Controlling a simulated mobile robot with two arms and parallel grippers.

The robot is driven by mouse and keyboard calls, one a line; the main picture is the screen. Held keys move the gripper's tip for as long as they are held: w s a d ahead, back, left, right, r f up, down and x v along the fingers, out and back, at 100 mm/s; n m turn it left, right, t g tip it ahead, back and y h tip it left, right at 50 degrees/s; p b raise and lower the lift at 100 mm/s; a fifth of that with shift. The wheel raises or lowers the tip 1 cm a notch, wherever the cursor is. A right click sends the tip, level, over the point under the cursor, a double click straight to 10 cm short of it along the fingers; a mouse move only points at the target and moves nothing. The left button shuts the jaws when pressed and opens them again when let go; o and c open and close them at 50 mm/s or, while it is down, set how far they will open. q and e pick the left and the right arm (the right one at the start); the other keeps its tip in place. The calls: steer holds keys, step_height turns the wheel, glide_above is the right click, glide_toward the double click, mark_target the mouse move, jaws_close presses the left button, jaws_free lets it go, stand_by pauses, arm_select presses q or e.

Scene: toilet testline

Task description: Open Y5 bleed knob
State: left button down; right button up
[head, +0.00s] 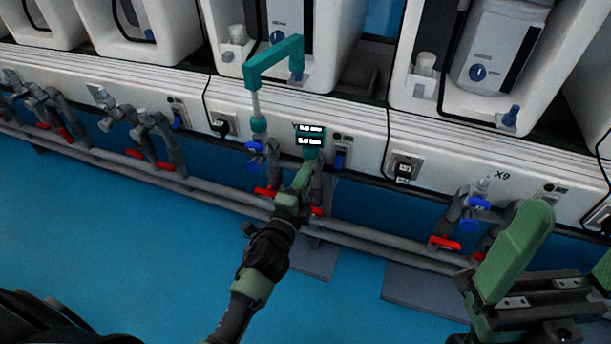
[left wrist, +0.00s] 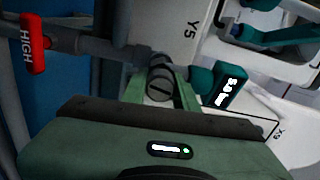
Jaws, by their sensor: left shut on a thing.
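The station marked Y5 shows in the left wrist view, its label printed on the white panel (left wrist: 205,115). A grey ribbed round knob (left wrist: 160,80), which looks like the bleed knob, sits on the grey pipework there. My left gripper (left wrist: 161,86) has its green fingers on either side of this knob and is shut on it. In the head view my left gripper (head: 304,174) reaches up to the valves just below a teal gauge (head: 310,138) and hides the knob. My right gripper (head: 562,262) is at the lower right, its green fingers apart, empty.
A red handle marked HIGH (left wrist: 32,45) is near. Grey pipes (head: 370,247) with red and blue handles run along the bench. The blue floor (head: 110,270) is clear at left.

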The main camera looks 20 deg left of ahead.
arm_select(q)
steer(key=shift+n, duration=0.8)
steer(key=shift+n+p, duration=0.3)
steer(key=shift+p, duration=0.05)
steer(key=c, duration=1.1)
jaws_free()
steer(key=shift+s, duration=0.15)
steer(key=s+p, duration=0.1)
steer(key=s, duration=0.6)
steer(key=shift+s+a+p, duration=0.15)
steer(key=shift+s+p, duration=0.15)
steer(key=shift+p, duration=0.05)
